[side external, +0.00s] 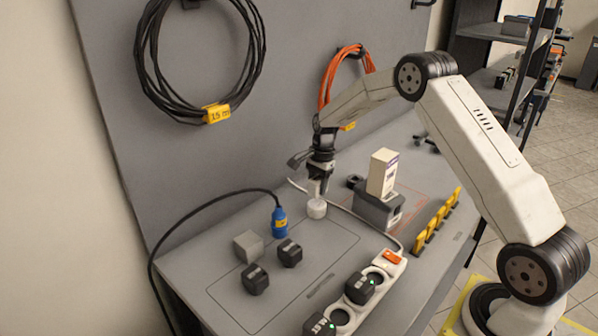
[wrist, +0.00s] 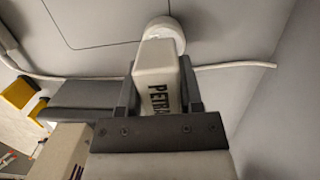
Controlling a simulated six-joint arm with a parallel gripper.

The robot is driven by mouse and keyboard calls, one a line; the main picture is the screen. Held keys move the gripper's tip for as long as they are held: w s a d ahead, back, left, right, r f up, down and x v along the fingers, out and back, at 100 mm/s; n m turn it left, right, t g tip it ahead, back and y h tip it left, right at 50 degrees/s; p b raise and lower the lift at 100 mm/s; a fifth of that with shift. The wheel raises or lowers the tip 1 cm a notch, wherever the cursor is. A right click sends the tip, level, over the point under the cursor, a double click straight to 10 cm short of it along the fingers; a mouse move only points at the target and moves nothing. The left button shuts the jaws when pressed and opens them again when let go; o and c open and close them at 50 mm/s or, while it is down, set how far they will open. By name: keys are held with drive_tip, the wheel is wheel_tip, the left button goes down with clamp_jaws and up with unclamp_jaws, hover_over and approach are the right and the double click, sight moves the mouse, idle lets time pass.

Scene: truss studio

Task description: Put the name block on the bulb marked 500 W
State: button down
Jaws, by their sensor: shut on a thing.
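My gripper (side external: 319,178) is shut on a white name block (wrist: 157,75) with dark letters that begin "PETRA". The block points down between the fingers in the side view. Directly below it is a white round piece (side external: 317,208) standing on the grey table; it also shows beyond the block's end in the wrist view (wrist: 166,28). I cannot tell whether block and round piece touch. A white carton (side external: 382,172) stands on a dark grey device (side external: 378,207) right of my gripper. I can read no 500 W mark on anything, so I cannot tell which thing is the bulb.
A white power strip (side external: 345,311) with dark plugs lies at the front. A grey cube (side external: 248,245), two dark blocks (side external: 256,279) and a blue connector (side external: 280,221) are at left. Yellow pieces (side external: 436,222) line the right. Cable coils hang behind.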

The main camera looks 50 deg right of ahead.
sight(316, 194)
drive_tip(key=shift+w+f, duration=0.15)
drive_tip(key=shift+f, duration=1.55)
drive_tip(key=shift+f, duration=0.1)
drive_tip(key=shift+c, duration=1.2)
unclamp_jaws()
drive_tip(key=r, duration=0.4)
drive_tip(key=d+r, duration=0.1)
drive_tip(key=r, duration=0.3)
drive_tip(key=d+r, duration=0.1)
drive_tip(key=r, duration=0.3)
drive_tip(key=shift+a, duration=0.15)
